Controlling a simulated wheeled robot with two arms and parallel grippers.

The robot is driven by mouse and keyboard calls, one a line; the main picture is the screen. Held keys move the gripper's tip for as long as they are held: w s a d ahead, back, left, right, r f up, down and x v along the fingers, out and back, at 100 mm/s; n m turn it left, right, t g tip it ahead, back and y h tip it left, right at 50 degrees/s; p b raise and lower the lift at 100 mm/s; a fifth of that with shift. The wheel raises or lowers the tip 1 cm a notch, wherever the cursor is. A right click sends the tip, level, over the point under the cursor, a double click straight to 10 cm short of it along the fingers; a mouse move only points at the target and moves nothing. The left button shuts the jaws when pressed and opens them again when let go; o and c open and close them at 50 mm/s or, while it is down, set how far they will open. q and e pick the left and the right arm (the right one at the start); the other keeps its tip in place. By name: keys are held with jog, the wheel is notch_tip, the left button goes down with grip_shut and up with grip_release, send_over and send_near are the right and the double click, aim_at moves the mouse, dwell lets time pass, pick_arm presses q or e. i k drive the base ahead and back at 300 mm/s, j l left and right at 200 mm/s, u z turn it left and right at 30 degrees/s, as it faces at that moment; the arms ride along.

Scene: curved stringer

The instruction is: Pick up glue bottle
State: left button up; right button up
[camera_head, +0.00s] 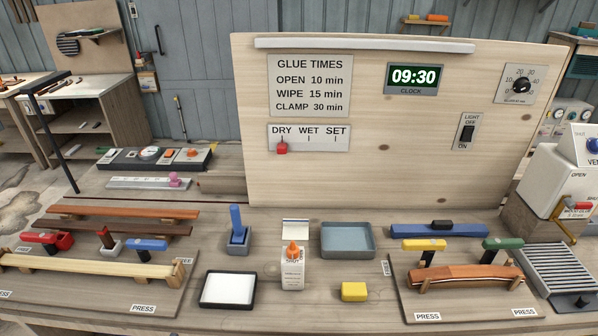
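The glue bottle (292,274) stands upright on the workbench (270,318), near the front and just left of the middle. It has a white, boxy body with small print on its front and an orange nozzle on top. A small pale card or pad (296,228) shows right behind it. Nothing is gripping the bottle. Neither of my grippers shows in the head view.
A white-topped tray (228,289) lies left of the bottle and a yellow block (354,291) right of it. Behind are a blue-handled tool in a holder (238,236) and a grey tray (347,254). Clamping jigs flank both sides; an upright panel (400,160) stands behind.

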aim_at(293, 271)
jog(key=k+j, duration=0.1)
jog(key=j, duration=0.35)
jog(key=k+j, duration=0.1)
jog(key=j, duration=0.35)
jog(key=k+j, duration=0.1)
jog(key=j, duration=0.4)
jog(key=z, duration=0.05)
